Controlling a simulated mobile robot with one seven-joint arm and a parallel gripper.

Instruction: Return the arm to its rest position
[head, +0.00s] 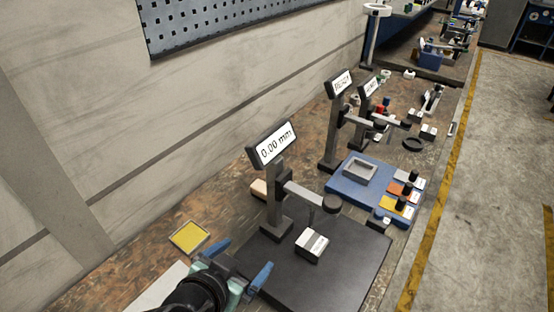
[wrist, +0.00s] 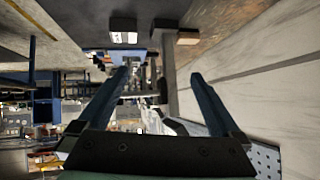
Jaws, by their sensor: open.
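My gripper (head: 240,260) is in the lower part of the head view, above the near left edge of a black plate. Its two blue fingers are spread apart with nothing between them; the wrist view shows the open fingers too (wrist: 160,75). Beyond it stands a measuring stand (head: 275,200) with a tilted display (head: 271,144) reading 0.00 mm. A horizontal arm (head: 308,194) reaches right from its post to a dark round knob (head: 332,203). A thin probe hangs from the arm over a small white-topped block (head: 312,244). My gripper is apart from the stand.
The stand and block are on the black plate (head: 350,265). A blue tray (head: 345,185) and two similar stands (head: 330,150) are farther back. A wall runs along the left.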

